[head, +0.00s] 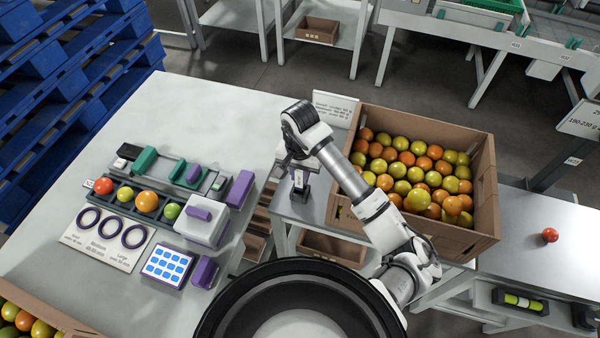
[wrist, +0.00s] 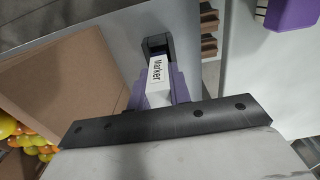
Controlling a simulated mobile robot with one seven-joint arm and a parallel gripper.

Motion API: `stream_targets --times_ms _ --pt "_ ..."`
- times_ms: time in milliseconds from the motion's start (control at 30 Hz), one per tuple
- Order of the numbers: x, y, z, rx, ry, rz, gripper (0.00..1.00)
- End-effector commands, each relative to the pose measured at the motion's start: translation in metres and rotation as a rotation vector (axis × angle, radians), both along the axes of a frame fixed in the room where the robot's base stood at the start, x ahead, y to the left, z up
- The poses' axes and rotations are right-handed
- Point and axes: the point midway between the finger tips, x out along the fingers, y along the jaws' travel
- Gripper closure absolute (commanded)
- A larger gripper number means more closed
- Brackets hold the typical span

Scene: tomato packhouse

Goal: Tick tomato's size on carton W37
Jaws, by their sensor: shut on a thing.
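My gripper (head: 299,168) is over the left end of the grey bench, left of the carton. In the wrist view its purple fingers (wrist: 159,86) are shut on a white marker (wrist: 158,73) lettered "Marker". The marker has a dark part at its far end; I cannot tell whether that is a cap or a holder under it. A large open brown carton (head: 482,190) full of red, orange and yellow-green tomatoes stands on the bench. I cannot read a carton number or see tick boxes. A single red tomato (head: 550,235) lies on the bench to the right.
The pale table (head: 190,105) at left holds a rack with several tomatoes (head: 147,201), a ring sizing card (head: 108,238), a white scale-like box (head: 201,222) and a blue-keyed panel (head: 167,266). A sign (head: 335,108) stands behind my wrist. Smaller cartons sit on shelves below.

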Motion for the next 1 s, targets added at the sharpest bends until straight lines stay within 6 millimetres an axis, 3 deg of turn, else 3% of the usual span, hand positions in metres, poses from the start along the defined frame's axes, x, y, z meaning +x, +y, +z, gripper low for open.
stream_targets --times_ms 1000 --pt "0.0002 -0.0001 -0.0098 0.0 -0.001 0.001 1.0"
